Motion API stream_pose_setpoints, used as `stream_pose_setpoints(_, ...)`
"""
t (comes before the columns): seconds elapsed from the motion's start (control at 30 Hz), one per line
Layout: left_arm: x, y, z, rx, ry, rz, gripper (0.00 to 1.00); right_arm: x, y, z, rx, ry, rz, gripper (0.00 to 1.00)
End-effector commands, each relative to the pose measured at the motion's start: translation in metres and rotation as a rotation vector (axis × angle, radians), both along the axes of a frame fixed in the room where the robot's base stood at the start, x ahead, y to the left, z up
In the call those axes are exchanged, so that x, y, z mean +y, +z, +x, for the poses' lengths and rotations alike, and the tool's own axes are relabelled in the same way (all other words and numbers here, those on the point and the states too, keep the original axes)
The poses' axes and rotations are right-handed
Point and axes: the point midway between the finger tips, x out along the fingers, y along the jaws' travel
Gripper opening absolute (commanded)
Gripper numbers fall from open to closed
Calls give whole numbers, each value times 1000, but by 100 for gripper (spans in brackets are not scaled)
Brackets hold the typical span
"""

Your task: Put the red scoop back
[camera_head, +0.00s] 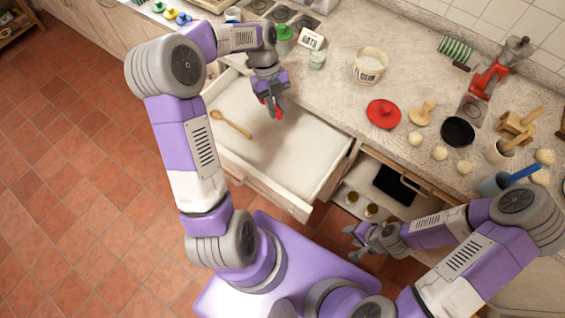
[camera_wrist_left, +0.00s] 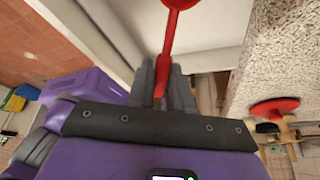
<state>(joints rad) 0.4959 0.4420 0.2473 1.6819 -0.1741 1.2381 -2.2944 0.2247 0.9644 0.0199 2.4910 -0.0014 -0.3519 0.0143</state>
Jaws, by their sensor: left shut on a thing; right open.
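My left gripper (camera_head: 270,108) is over the open drawer (camera_head: 298,150), near the counter side. It is shut on the handle of the red scoop (camera_wrist_left: 169,40). In the left wrist view the scoop's handle runs between the fingers (camera_wrist_left: 163,80) and its round head is cut off at the top edge. In the head view only a little red shows at the fingertips. A wooden spoon (camera_head: 230,123) lies in the left part of the drawer. My right gripper (camera_head: 362,240) is open and empty, low in front of the cabinet.
The counter holds a flour tub (camera_head: 369,66), an oats sign (camera_head: 311,39), a red lid (camera_head: 383,114), a black dish (camera_head: 457,131) and a red grinder (camera_head: 488,80). An open shelf (camera_head: 352,195) with jars is right of the drawer. Most of the drawer floor is clear.

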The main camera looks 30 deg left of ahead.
Motion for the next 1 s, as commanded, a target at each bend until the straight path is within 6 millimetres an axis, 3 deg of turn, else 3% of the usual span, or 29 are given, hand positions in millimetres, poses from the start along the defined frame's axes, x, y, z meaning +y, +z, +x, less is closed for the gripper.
stream_pose_setpoints(0.03, -18, -18, -10, -1, -53, 2, 0, 0, -24, 0, 1, -1, -1, 46)
stream_pose_setpoints(0.1, -38, -29, -23, 0, -116, 3, 0, 0, -39, 0, 1, -1, -1, 46)
stream_pose_setpoints(0.33, -78, -53, -61, -1, -258, 2, 0, 0, -69, 0, 0, -1, 0, 46)
stream_pose_setpoints(0.53, -87, -66, -71, 1, -290, 0, 0, 0, -78, 0, -1, 0, 0, 46)
stream_pose_setpoints(1.0, -87, -130, -71, 3, -290, -1, 0, 0, -100, 0, -1, 0, 0, 46)
